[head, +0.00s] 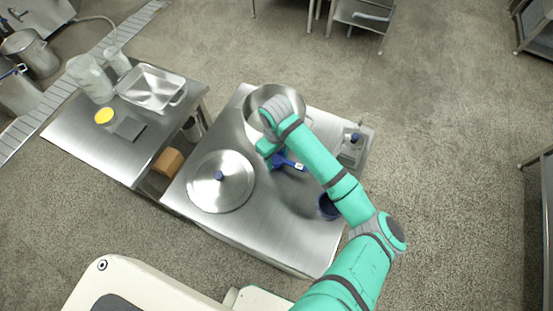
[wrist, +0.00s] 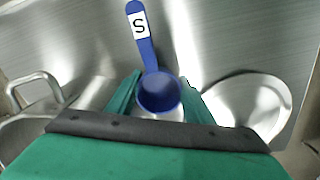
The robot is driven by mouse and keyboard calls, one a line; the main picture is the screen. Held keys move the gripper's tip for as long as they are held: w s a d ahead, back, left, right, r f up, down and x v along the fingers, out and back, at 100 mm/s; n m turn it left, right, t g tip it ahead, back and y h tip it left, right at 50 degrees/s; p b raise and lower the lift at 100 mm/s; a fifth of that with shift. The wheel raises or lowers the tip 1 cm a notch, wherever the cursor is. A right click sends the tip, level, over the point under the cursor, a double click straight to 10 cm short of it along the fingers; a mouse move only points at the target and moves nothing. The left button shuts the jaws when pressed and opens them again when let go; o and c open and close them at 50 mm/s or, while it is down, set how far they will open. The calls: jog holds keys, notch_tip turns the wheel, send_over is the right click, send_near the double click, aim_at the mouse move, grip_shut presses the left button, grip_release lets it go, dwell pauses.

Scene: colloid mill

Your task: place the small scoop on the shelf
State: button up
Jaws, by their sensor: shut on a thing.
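The small scoop (head: 292,164) is blue, with a white label on its handle. In the wrist view the scoop (wrist: 158,92) has its round cup between my fingers, and its handle, marked S, points up and away. My gripper (head: 272,156) is shut on the cup, over the steel table between the pot and the lid; my gripper also shows in the wrist view (wrist: 158,100). My arm hides part of the table. Which surface is the shelf is unclear; a lower level (head: 150,184) shows under the left table.
A large steel pot (head: 260,98) stands at the table's back and a round lid (head: 222,190) lies at left. A dark blue container (head: 328,207) is beside my arm. A bracket with a bottle (head: 354,143) is at right. A brown block (head: 168,162) sits low between the tables.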

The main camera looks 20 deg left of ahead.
jog(key=shift+f, duration=0.6)
jog(key=o, duration=1.1)
jog(key=shift+f, duration=0.1)
jog(key=shift+o, duration=0.2)
